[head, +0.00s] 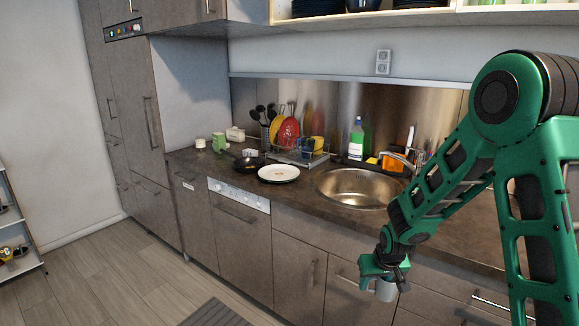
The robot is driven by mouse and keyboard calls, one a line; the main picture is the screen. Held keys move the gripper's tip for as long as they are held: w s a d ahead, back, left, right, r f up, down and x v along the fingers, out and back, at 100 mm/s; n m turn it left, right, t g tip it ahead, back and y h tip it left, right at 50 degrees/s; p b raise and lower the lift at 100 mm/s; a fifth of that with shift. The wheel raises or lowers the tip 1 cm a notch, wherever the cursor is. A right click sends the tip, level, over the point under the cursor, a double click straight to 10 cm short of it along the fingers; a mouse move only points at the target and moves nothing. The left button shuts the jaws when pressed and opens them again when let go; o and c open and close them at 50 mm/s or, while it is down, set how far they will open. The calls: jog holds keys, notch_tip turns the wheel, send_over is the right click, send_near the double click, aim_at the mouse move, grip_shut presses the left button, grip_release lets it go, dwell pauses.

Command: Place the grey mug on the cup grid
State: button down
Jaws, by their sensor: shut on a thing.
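My gripper (384,274) is at the lower right, in front of the cabinet fronts and below the counter's front edge. It is shut on the grey mug (386,291), a small light grey shape under the fingers. The upper part of the mug is hidden by the gripper. I cannot tell for sure which thing is the cup grid. A wire dish rack (297,158) holding red and yellow plates stands on the counter at the back, well away from my gripper.
An open shelf with dishes (362,16) hangs above. The floor (110,275) at left is clear.

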aim_at(389, 300)
jog(key=s+d+f, duration=0.3)
jog(key=s+d, duration=0.1)
jog(key=shift+d+f, duration=0.2)
jog(key=shift+f, duration=0.15)
jog(key=shift+r, duration=0.1)
